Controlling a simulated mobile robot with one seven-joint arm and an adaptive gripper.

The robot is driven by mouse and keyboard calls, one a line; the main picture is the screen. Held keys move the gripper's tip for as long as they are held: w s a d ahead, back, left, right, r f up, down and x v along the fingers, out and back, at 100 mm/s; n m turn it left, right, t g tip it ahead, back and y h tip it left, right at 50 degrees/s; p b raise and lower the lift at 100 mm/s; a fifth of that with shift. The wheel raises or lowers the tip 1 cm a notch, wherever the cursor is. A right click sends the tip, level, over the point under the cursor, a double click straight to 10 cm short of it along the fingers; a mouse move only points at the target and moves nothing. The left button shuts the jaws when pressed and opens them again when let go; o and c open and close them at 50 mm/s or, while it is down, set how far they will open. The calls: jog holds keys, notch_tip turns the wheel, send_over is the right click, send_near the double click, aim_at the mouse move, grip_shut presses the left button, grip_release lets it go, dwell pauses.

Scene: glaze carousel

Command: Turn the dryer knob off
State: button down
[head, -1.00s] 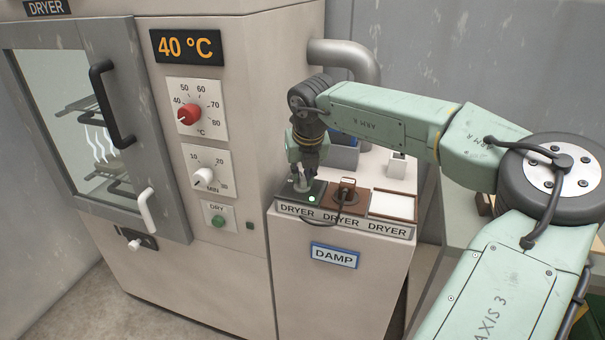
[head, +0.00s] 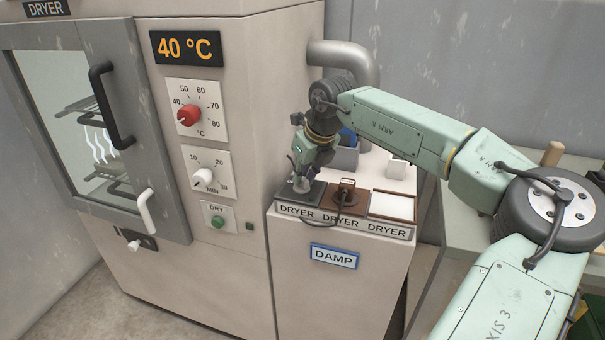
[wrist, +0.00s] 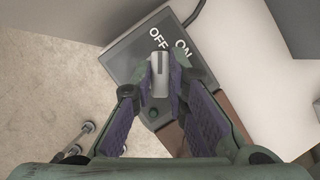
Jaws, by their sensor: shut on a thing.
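The dryer knob (wrist: 160,78) is a grey grip on a dark switch plate (wrist: 125,58) marked OFF and ON. In the wrist view its light top mark points toward the word OFF. My gripper (wrist: 161,84) is shut on the knob, with one finger on each side. In the head view my gripper (head: 304,172) is tilted over the leftmost plate on the cabinet top, and the knob (head: 301,185) shows just below it. The small round lamp (wrist: 152,113) on the plate looks dark green and unlit.
A brown plate with a dark handle (head: 347,183) and a white-topped plate (head: 392,206) sit to the right. The dryer (head: 225,120) stands close on the left, with a 40 °C display (head: 187,47). A blue-grey bin (head: 345,158) stands behind.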

jog(key=n+g+y+p, duration=0.1)
jog(key=n, duration=0.2)
jog(key=shift+w+r+n, duration=0.1)
jog(key=shift+n, duration=0.2)
jog(key=shift+n+g+y+p, duration=0.3)
jog(key=shift+n+g+p, duration=0.35)
jog(key=shift+n, duration=1.05)
jog(key=shift+d, duration=0.1)
jog(key=c, duration=1.6)
grip_release()
jog(key=v, duration=1.1)
jog(key=shift+d+r, duration=0.15)
jog(key=shift+r, duration=0.25)
